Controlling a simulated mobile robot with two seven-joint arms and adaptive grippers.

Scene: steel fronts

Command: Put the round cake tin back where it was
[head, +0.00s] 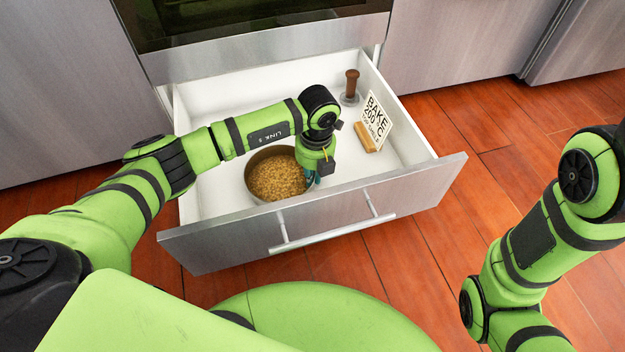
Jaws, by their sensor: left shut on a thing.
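The round cake tin (266,154) stands in the open drawer (208,203), left of the drawer's middle and near its front. It is upright, with a brown wall and a golden, crumbly filling. My left gripper (312,178) reaches down into the drawer at the tin's right edge. It is shut on the tin's rim; the fingertips are mostly hidden by the wrist. My right arm shows at the right, outside the drawer, but its gripper is out of view.
A sign (376,120) reading "BAKE 200 C" stands in a wooden block (365,137) on the drawer's right side. Behind it is a brown-handled press-like tool (351,86). The drawer's front panel (325,215) stands out into the room. The drawer's back left is clear.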

